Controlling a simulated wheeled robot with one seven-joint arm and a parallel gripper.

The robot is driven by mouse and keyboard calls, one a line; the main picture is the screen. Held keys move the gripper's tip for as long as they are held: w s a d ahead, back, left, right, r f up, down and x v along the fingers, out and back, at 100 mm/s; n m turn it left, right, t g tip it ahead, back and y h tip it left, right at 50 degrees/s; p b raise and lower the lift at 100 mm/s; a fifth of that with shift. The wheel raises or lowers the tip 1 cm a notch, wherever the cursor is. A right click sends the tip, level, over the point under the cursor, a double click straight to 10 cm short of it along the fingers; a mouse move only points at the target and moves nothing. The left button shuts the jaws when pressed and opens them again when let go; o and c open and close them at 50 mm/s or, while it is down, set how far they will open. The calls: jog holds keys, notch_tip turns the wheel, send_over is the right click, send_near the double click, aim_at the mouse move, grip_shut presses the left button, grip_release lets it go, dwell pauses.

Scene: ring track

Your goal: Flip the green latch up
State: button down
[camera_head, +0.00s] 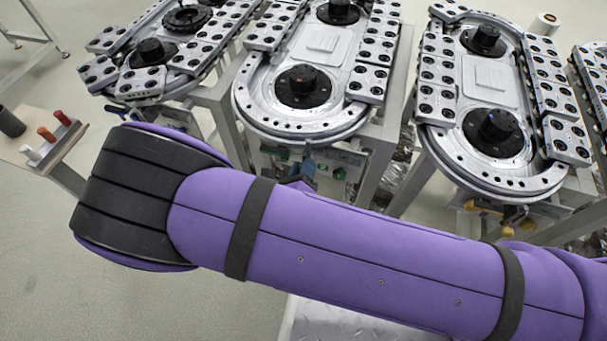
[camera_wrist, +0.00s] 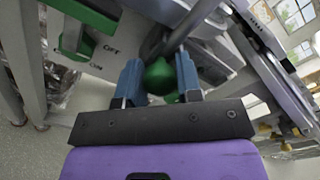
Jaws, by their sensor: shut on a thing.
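The green latch ends in a round green knob (camera_wrist: 160,77), seen in the middle of the wrist view. My gripper (camera_wrist: 159,80) has its two blue fingers on either side of the knob and is shut on it. A grey lever rises behind the knob toward the top of the picture. The fingers hide the sides of the knob. In the head view my purple arm covers the area around the knob, and I cannot make the latch out there.
A grey panel with OFF and ON lettering (camera_wrist: 108,50) and a green bracket (camera_wrist: 86,14) lie left of the knob. Ring tracks (camera_head: 300,127) (camera_head: 505,185) stand on metal frames behind my arm. A small side table (camera_head: 40,165) with pegs is at left.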

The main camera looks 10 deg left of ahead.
jog(key=shift+r, duration=1.35)
jog(key=shift+a, duration=0.1)
jog(key=c, duration=0.8)
grip_release()
jog(key=shift+s, duration=0.1)
jog(key=s, duration=1)
jog(key=shift+s+a, duration=0.3)
jog(key=shift+a, duration=0.05)
